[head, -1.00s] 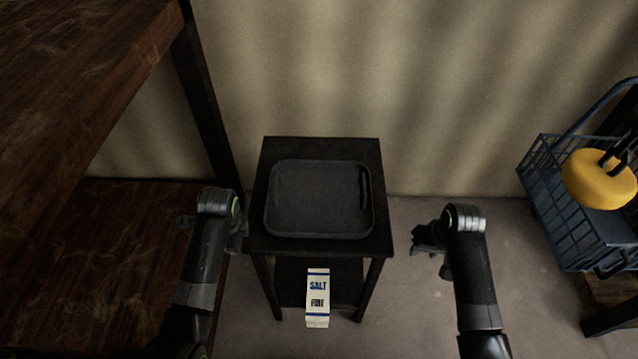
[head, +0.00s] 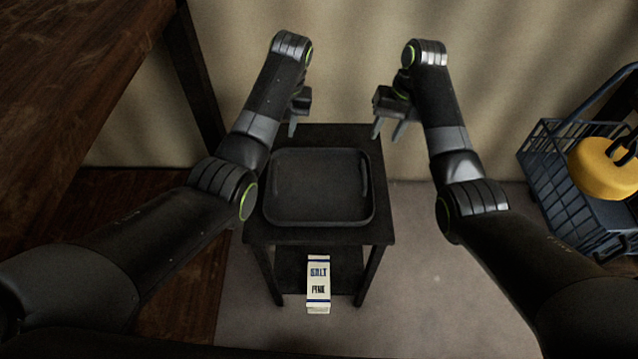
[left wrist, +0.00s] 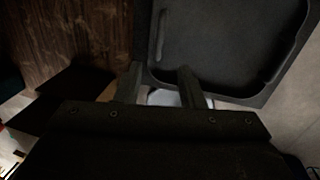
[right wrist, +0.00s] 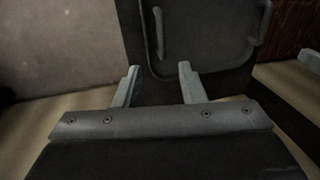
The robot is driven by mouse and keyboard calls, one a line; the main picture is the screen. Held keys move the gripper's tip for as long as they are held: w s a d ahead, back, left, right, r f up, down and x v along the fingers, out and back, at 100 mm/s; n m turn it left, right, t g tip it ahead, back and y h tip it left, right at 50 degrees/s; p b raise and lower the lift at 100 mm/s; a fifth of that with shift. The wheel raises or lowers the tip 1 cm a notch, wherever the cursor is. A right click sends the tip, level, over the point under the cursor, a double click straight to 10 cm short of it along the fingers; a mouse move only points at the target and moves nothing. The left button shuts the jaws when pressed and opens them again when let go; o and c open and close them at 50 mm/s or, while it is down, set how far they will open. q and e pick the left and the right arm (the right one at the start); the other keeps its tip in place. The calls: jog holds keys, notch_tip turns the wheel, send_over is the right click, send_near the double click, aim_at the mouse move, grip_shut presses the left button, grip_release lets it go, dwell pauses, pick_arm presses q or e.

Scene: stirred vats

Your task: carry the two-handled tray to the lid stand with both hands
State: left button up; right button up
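The dark two-handled tray (head: 318,190) lies flat on a small black table (head: 263,236), with a raised handle along its right side (head: 364,180). The tray also shows in the left wrist view (left wrist: 222,45) and the right wrist view (right wrist: 205,35). My left gripper (head: 295,120) is above the table's back left part, beyond the tray. Its fingers (left wrist: 160,85) are apart with nothing between them. My right gripper (head: 388,128) is above the table's back right corner, also open and empty (right wrist: 158,85). Neither touches the tray. I cannot tell which thing is the lid stand.
A large brown wooden table (head: 70,70) is at the left. A blue wire basket (head: 560,170) with a yellow round object (head: 605,165) is at the right. The floor right of the small table is clear.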

aim_at(275, 168)
pick_arm(q)
jog(key=shift+w+d+r, duration=0.1)
jog(key=shift+w+r, duration=0.05)
jog(key=shift+r, duration=0.05)
pick_arm(e)
jog(key=shift+w+a+r, duration=0.1)
jog(key=shift+a+r, duration=0.05)
jog(key=shift+r, duration=0.05)
pick_arm(q)
jog(key=shift+f, duration=0.1)
pick_arm(e)
jog(key=shift+f, duration=0.1)
